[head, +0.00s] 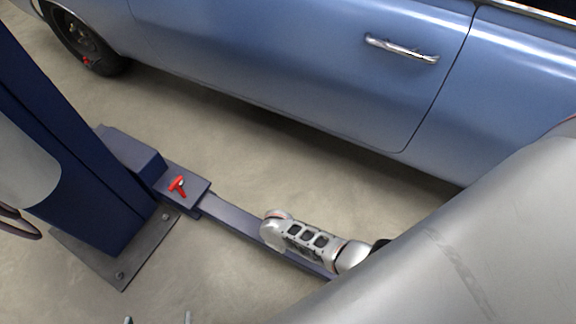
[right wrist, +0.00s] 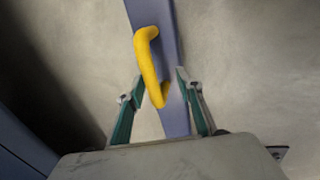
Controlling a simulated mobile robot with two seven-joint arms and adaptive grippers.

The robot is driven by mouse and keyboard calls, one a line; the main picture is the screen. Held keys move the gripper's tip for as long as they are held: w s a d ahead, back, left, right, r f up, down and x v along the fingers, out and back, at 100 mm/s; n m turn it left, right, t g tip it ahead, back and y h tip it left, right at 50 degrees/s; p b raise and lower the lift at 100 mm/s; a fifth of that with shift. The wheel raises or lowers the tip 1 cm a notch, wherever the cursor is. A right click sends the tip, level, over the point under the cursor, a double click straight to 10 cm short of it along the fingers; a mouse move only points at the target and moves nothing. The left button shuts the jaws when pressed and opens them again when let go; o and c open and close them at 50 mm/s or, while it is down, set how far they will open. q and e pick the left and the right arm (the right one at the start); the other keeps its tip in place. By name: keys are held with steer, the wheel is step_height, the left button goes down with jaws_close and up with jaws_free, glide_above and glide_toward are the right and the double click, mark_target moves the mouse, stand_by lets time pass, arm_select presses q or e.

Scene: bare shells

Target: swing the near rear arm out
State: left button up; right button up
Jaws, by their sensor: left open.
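The blue lift arm (head: 232,214) runs low over the floor from the foot of the blue post (head: 70,150) toward the lower right. A red T-shaped handle (head: 178,186) stands on the block at its post end. In the right wrist view a yellow handle (right wrist: 148,65) sits on the lift arm (right wrist: 172,95). My right gripper (right wrist: 158,88) is open, its fingers on either side of the handle's near end, with gaps visible. In the head view my right arm hides the gripper and yellow handle. My left gripper (head: 158,319) shows only its fingertips at the bottom edge, apart and empty.
The post's bolted base plate (head: 125,265) lies at left. Bare concrete floor lies between car and lift arm.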

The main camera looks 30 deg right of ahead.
steer(key=shift+w+d, duration=0.1)
steer(key=shift+d, duration=0.1)
stand_by(0.5)
step_height(320, 180, up, 12)
steer(key=s+a, duration=0.1)
steer(key=a, duration=0.1)
steer(key=shift+s, duration=0.15)
stand_by(0.3)
steer(key=shift+f, duration=0.15)
